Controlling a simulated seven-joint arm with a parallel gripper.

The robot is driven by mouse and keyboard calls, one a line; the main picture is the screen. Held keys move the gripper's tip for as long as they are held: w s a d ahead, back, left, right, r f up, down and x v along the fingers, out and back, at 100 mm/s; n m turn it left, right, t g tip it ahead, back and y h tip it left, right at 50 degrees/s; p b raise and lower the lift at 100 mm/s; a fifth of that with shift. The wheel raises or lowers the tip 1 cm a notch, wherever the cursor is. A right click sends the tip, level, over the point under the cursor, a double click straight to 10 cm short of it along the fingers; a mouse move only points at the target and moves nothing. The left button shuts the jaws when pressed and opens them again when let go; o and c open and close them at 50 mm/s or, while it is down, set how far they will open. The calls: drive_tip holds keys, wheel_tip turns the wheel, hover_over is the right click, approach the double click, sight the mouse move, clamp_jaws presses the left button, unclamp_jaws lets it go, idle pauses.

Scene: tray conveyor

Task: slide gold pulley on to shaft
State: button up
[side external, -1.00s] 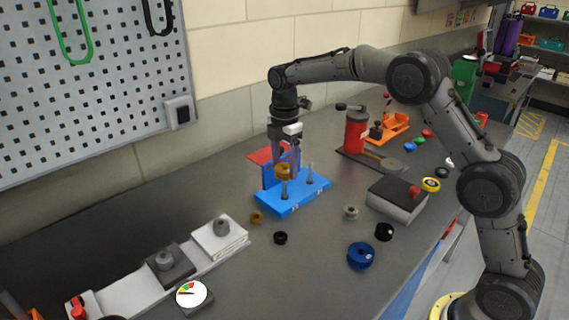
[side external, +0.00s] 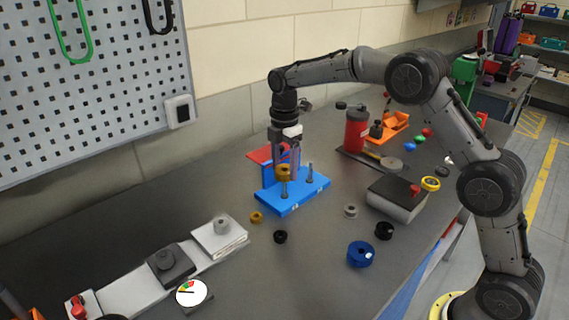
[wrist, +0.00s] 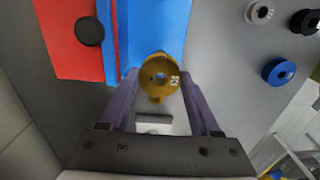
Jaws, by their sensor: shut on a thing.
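The gold pulley (side external: 283,171) is held between the purple fingers of my gripper (side external: 283,165). A blue base (side external: 314,190) carries two upright grey shafts. The pulley is above the front-left shaft (side external: 285,189), close to its top; whether they touch I cannot tell. The other shaft (side external: 309,173) stands bare to the right. The blue base also shows in the wrist view (wrist: 158,30).
Small brass (side external: 256,217), black (side external: 280,237) and grey (side external: 350,211) parts lie in front, with a blue wheel (side external: 361,254) further right. A red canister (side external: 355,133) stands behind. A tray line (side external: 130,289) runs at front left.

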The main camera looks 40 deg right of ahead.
drive_tip(key=shift+f, duration=0.8)
drive_tip(key=o, duration=1.5)
wheel_tip(320, 180, up, 14)
drive_tip(key=shift+f, duration=0.1)
